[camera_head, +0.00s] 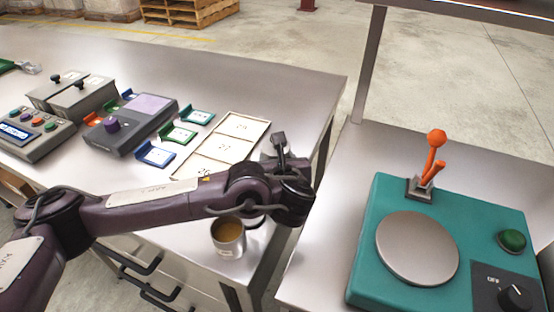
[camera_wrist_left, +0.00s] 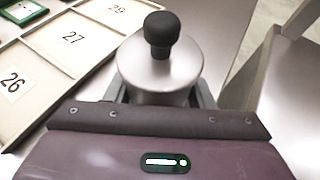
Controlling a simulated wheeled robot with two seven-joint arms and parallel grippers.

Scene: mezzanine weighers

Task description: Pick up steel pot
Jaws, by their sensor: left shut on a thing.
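The steel pot (camera_wrist_left: 160,72) has a shiny round lid with a black knob. In the left wrist view it stands upright between the jaws of my left gripper (camera_wrist_left: 160,95), which is shut on it. The jaws are around its body, and its lower part is hidden by the gripper. In the head view my left gripper (camera_head: 283,183) is near the table's right edge, and my wrist hides most of the pot, with only its top showing behind. I cannot tell whether the pot touches the table. My right gripper is not in view.
A numbered tray (camera_head: 245,127) lies beside the pot. A steel cup (camera_head: 228,238) with brown contents stands near the front edge. Weighing devices (camera_head: 130,125) and coloured holders (camera_head: 178,134) fill the left. A teal scale (camera_head: 375,215) stands on the right table, across a gap.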

